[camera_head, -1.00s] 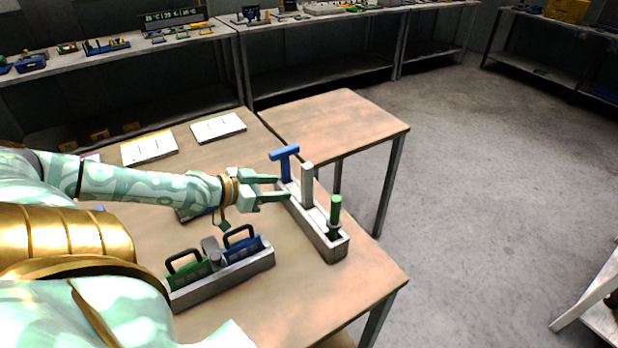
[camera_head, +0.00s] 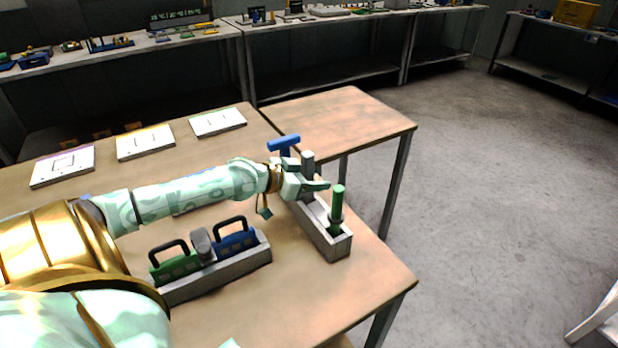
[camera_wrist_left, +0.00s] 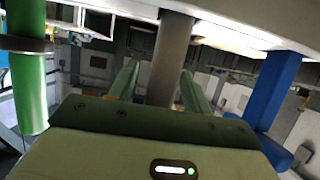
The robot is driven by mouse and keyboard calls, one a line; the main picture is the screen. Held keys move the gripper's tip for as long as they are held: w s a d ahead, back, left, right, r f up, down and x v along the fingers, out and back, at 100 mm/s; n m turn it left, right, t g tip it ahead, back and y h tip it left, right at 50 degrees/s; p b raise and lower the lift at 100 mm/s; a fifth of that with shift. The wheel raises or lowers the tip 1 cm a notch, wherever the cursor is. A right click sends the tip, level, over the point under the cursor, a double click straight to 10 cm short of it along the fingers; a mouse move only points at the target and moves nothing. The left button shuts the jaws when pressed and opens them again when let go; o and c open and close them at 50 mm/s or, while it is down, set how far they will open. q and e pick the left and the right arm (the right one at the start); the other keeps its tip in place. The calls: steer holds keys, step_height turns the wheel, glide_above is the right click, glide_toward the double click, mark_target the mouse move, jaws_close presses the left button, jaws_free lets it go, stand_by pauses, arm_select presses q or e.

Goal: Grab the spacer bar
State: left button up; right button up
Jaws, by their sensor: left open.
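The spacer bar, which I take to be the plain grey upright bar (camera_head: 308,158), stands in the middle of a long grey rack (camera_head: 340,245). In the left wrist view the bar (camera_wrist_left: 171,58) shows between the two green fingers. My left gripper (camera_head: 314,176) is open at the bar, one finger on each side. I cannot tell whether either finger touches it. The bar's lower part is hidden behind the gripper in the head view. My right gripper is not in view.
A blue T-handled tool (camera_head: 284,144) and a green-handled tool (camera_head: 338,200) stand in the same rack, either side of the bar. A second holder (camera_head: 225,277) with green and blue handled blocks sits nearer. White plates (camera_head: 145,142) lie at the back left.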

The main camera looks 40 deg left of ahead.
arm_select(q)
steer(key=shift+c, duration=0.3)
steer(key=shift+w+r, duration=0.1)
jaws_close()
